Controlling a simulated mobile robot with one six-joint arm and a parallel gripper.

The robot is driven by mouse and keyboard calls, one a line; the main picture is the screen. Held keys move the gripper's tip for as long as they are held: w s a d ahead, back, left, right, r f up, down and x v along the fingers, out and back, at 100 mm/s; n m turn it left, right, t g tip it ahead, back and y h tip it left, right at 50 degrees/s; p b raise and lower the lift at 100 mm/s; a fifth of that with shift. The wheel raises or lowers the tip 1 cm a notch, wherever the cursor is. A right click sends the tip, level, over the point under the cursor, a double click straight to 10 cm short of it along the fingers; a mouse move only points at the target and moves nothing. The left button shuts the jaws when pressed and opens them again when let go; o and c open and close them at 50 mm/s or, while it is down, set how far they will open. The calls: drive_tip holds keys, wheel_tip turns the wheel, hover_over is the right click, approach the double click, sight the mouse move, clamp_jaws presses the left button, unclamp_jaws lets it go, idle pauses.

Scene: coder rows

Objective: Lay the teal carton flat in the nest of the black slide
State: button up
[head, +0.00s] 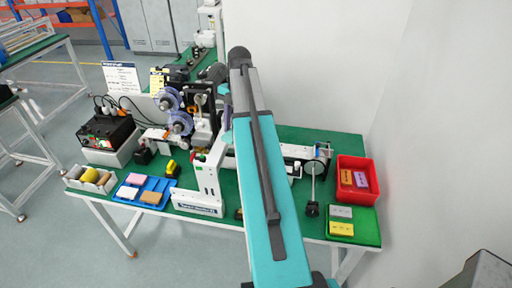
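I cannot make out a teal carton in the head view; the large teal and dark shape across the middle is my own arm. The black slide and its nest cannot be picked out with certainty. A small dark part (239,213) shows at the table's front edge, partly behind my arm. My gripper is not visible; my arm hides part of the table and the machine.
The green table (270,128) carries a white machine with purple reels (180,122). A blue tray (171,199) holds several small blocks. A red bin (357,161) holds orange and purple cartons. Grey (341,212) and yellow (341,229) cartons lie in front. A wall stands right.

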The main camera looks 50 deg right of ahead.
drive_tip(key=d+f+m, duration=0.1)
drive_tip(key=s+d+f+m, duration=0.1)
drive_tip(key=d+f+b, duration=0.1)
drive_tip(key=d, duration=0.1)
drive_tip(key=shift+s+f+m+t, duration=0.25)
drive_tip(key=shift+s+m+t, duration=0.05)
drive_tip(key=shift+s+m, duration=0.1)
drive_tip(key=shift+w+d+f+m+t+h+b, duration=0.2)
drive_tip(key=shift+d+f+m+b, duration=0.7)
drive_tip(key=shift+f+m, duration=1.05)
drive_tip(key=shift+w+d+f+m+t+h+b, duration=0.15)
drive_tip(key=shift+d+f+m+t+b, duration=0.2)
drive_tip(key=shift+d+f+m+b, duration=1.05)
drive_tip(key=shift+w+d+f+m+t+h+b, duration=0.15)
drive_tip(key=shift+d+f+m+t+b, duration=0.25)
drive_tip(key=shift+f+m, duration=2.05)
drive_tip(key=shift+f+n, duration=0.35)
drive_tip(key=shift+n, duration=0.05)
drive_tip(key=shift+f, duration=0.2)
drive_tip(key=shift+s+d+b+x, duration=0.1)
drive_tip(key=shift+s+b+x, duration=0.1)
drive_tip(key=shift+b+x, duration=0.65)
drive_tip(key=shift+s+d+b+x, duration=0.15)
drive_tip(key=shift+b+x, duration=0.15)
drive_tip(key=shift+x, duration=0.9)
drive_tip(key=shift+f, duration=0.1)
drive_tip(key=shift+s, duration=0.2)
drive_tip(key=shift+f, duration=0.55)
